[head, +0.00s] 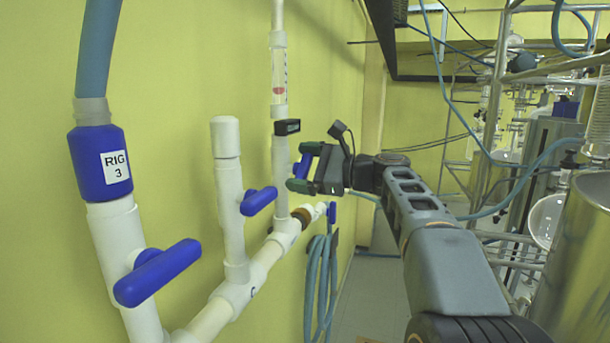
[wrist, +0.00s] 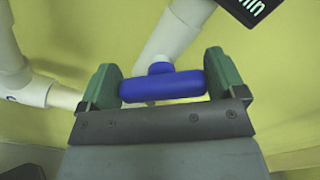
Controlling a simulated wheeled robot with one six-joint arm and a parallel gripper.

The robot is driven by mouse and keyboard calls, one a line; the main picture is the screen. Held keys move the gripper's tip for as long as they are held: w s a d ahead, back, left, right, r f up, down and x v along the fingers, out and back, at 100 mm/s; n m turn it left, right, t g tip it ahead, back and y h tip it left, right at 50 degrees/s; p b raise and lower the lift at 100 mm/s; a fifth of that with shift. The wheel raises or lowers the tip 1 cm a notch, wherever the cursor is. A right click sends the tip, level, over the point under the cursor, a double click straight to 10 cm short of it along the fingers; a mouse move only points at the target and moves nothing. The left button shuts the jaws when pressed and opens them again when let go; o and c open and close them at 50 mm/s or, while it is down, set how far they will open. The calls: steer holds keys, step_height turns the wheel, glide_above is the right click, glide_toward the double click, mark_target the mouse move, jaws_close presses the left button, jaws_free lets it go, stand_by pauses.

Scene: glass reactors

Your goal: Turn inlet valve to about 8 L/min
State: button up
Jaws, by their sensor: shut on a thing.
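The inlet valve's blue handle (wrist: 165,87) lies between the two green fingers of my gripper (wrist: 162,80) in the wrist view, its ends against them. The handle lies crosswise, nearly level in that view, on a white pipe (wrist: 176,35). In the head view my gripper (head: 303,167) is at the upright white pipe on the wall, and only a bit of the blue handle (head: 304,164) shows between the fingers. Above it are a black display (head: 287,127) and a clear flow tube (head: 279,75) with a red float low inside. The display's reading cannot be made out.
Two other blue valve handles, a large one (head: 157,272) and a smaller one (head: 259,200), are on the pipes to the left. A hose (head: 320,270) hangs below my gripper. Glassware on a metal frame (head: 500,80) and a steel vessel (head: 585,270) stand right.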

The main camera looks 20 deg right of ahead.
steer(key=shift+a+f+n+b, duration=0.15)
steer(key=shift+n+b, duration=0.25)
steer(key=shift+n, duration=0.5)
steer(key=o, duration=0.6)
steer(key=shift+s, duration=0.1)
steer(key=shift+o, duration=0.2)
steer(key=b+v, duration=0.2)
steer(key=v, duration=1.2)
